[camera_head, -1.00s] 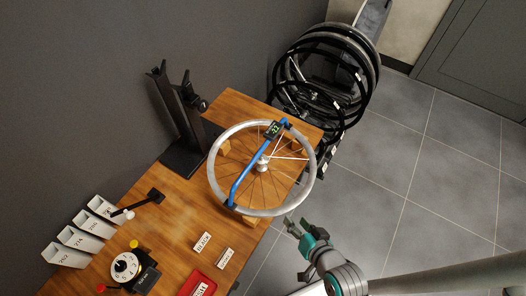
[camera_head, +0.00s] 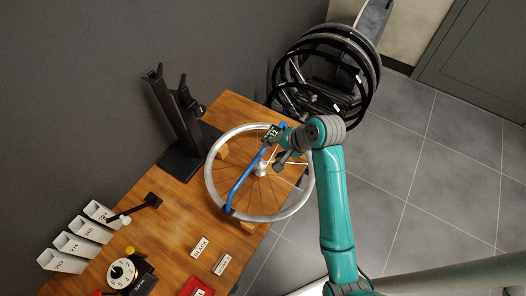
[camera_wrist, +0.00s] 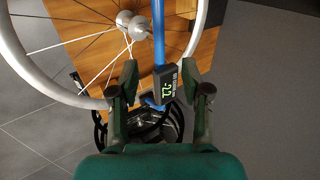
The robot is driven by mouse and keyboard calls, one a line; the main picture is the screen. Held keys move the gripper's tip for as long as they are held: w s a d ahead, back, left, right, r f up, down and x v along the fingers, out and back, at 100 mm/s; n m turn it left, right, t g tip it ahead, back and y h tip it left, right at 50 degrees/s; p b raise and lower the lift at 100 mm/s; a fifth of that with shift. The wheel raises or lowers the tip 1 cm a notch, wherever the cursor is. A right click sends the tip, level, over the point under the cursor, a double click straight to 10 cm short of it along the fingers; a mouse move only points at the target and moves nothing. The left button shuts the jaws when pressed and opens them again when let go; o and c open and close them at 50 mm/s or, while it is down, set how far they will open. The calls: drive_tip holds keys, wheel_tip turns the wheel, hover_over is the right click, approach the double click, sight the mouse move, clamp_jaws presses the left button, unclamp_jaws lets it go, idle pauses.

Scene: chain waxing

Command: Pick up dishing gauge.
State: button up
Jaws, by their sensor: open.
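The dishing gauge is a blue bar (camera_head: 240,187) lying across a silver spoked wheel (camera_head: 219,141) on the wooden bench. Its dark display box with green digits sits at the far end in the head view and also shows in the wrist view (camera_wrist: 167,86). My gripper (camera_head: 283,146) is at that display end, reaching in from the right. In the wrist view my gripper (camera_wrist: 160,66) is open, one finger on each side of the gauge near the display. The right finger looks close to the box; I cannot tell whether it touches. My arm partly hides the wheel's right side in the head view.
The wheel rests on wooden blocks on the bench (camera_head: 175,225). A black stand (camera_head: 183,125) rises behind it. Labelled white bins (camera_head: 62,262), a dial (camera_head: 122,272) and a red tray (camera_head: 197,287) are at lower left. Black wheels (camera_head: 320,65) hang past the bench end.

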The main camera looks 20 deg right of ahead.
sight(261, 155)
drive_tip(key=x, duration=0.4)
drive_tip(key=shift+w+a+f, duration=0.15)
drive_tip(key=shift+w+f, duration=0.1)
drive_tip(key=shift+f, duration=0.05)
drive_tip(key=shift+x, duration=2.9)
drive_tip(key=shift+s+f, duration=0.1)
drive_tip(key=shift+s, duration=0.1)
clamp_jaws()
